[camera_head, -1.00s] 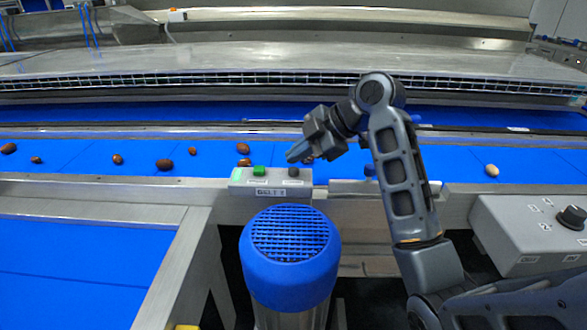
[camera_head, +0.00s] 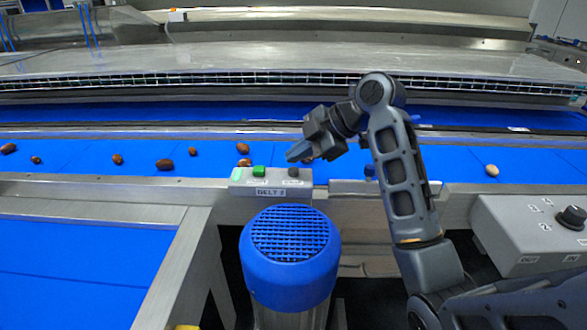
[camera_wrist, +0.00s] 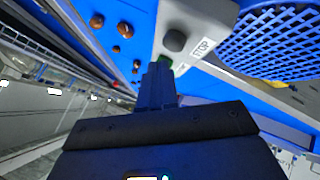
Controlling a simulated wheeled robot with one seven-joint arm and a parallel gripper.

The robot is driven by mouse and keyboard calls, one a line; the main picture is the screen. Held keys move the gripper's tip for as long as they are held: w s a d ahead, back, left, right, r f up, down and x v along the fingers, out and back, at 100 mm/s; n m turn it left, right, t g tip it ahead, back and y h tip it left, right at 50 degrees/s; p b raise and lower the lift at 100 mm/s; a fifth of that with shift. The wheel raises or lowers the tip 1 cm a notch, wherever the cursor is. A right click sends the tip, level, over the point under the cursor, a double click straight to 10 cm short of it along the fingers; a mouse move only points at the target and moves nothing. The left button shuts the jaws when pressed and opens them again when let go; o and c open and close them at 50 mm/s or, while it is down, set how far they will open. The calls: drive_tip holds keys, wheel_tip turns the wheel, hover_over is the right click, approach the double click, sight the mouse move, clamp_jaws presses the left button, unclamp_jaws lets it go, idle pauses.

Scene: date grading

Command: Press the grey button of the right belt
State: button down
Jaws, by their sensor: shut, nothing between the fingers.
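A grey control box (camera_head: 270,189) sits on the belt's near frame, with a BELT label whose digit is hard to read. It carries a green button (camera_head: 258,171) on the left and a dark grey button (camera_head: 293,172) on the right. My gripper (camera_head: 292,157) is shut and empty, its tips just above and behind the grey button, apparently not touching it. In the wrist view, the grey button (camera_wrist: 174,41) stands beside a STOP label, beyond my shut fingertips (camera_wrist: 160,66).
A blue-capped motor (camera_head: 289,250) stands just in front of the box. Several brown dates (camera_head: 165,165) lie on the blue belt (camera_head: 80,152) behind it. Another blue belt (camera_head: 70,270) is at the lower left. A grey box with a black knob (camera_head: 572,217) is at the right.

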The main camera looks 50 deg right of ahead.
sight(297, 170)
drive_tip(key=shift+f, duration=0.15)
drive_tip(key=shift+f+b, duration=0.3)
drive_tip(key=shift+f+b, duration=0.3)
drive_tip(key=shift+f, duration=0.15)
idle(0.7)
idle(0.3)
drive_tip(key=shift+r+p, duration=0.7)
drive_tip(key=shift+r, duration=0.2)
drive_tip(key=shift+r+p, duration=1.9)
drive_tip(key=shift+r, duration=0.65)
drive_tip(key=shift+f, duration=0.1)
